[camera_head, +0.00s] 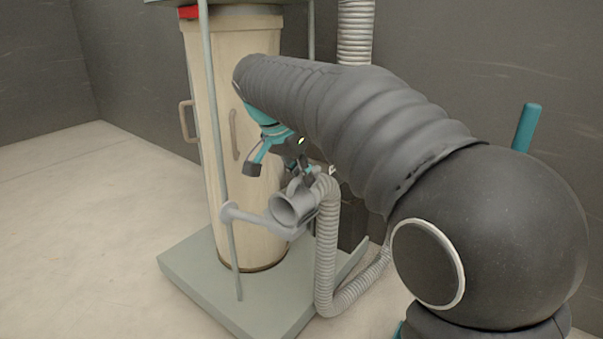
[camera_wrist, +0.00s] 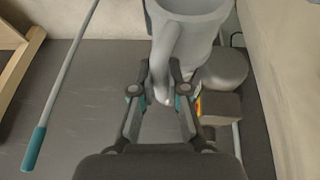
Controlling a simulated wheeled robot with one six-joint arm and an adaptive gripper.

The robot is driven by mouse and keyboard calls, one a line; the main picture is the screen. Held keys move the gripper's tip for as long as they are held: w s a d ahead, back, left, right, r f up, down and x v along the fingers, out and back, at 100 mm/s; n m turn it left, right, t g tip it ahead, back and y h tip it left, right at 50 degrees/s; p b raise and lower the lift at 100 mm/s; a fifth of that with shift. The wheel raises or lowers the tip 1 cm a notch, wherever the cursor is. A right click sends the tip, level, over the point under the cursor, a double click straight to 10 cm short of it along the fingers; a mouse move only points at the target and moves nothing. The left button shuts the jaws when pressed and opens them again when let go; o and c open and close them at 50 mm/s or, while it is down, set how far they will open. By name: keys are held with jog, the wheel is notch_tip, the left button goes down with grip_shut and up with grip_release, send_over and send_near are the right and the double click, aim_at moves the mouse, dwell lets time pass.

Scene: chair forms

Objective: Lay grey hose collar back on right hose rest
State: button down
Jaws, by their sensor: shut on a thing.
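The grey hose collar (camera_head: 288,208) is a short open tube on the end of a ribbed grey hose (camera_head: 327,250). In the wrist view the collar (camera_wrist: 193,12) is at the top middle, with a curved handle (camera_wrist: 162,62) on its near side. My gripper (camera_wrist: 166,95) is shut on the collar at this handle. In the head view my gripper is above and behind the collar, partly hidden. A grey hose rest (camera_head: 258,221) reaches from a thin post toward the collar's underside. I cannot tell whether the collar touches it.
A tall cream cylinder (camera_head: 240,120) with handles stands on a grey-green base plate (camera_head: 205,288). A teal-ended rod (camera_wrist: 35,148) lies at the left in the wrist view. Dark walls stand behind. The floor (camera_head: 60,230) at left is clear.

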jog(key=c, duration=1.1)
grip_release()
jog(key=v, duration=1.2)
jog(key=shift+r, duration=0.1)
